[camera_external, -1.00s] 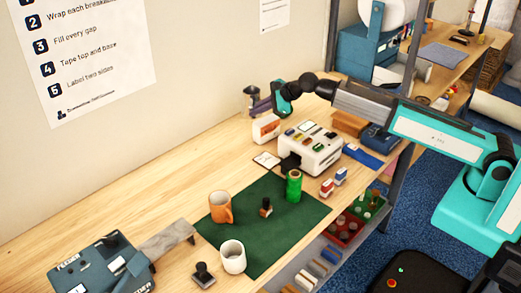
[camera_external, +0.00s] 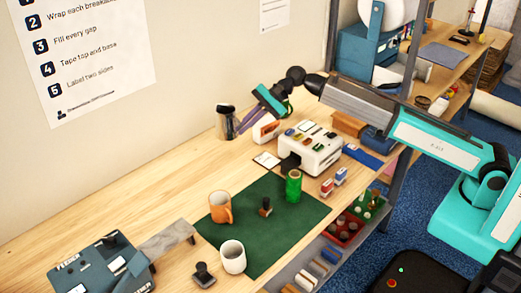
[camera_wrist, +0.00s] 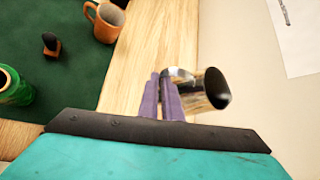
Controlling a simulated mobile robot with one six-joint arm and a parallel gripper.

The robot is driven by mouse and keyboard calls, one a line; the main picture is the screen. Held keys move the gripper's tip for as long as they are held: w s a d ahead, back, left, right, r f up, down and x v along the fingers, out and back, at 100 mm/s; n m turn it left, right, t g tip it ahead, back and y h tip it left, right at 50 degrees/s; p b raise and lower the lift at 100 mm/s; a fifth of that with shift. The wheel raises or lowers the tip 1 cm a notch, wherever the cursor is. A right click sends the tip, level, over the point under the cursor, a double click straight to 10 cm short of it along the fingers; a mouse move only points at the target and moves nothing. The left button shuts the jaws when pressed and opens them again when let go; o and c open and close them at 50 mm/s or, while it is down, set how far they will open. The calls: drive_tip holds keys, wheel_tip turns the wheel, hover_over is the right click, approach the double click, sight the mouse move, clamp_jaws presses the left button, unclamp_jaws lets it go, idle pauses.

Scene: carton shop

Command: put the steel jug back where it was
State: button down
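The steel jug (camera_external: 227,124) is a shiny metal cup with a dark open mouth. It is upright near the wall, left of the small orange-and-white box, in the external view. In the wrist view the jug (camera_wrist: 198,89) is just right of the purple fingers. My gripper (camera_external: 241,128) has its fingers close together at the jug's side. It also shows in the wrist view (camera_wrist: 165,82), shut on the jug, apparently at its handle, which the fingers hide. I cannot tell whether the jug's base touches the wooden table (camera_external: 150,200).
A green mat (camera_external: 253,245) holds an orange mug (camera_external: 220,208), a white mug (camera_external: 233,257), a dark stamp (camera_external: 265,207) and a green roll (camera_external: 293,187). A white machine (camera_external: 310,152) and the orange-and-white box (camera_external: 265,129) stand right of the jug. Bare wood lies to the left.

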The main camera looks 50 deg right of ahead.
wheel_tip(320, 180, down, 6)
drive_tip(key=a, duration=0.1)
drive_tip(key=shift+s+n+g, duration=0.3)
drive_tip(key=shift+s+n, duration=0.1)
idle(0.5)
wheel_tip(320, 180, down, 6)
drive_tip(key=p, duration=0.1)
idle(0.4)
drive_tip(key=shift+f, duration=0.25)
drive_tip(key=shift+f+p, duration=0.55)
drive_tip(key=shift+f, duration=1.2)
drive_tip(key=shift+f, duration=0.15)
drive_tip(key=c, duration=1.9)
unclamp_jaws()
drive_tip(key=shift+c, duration=0.2)
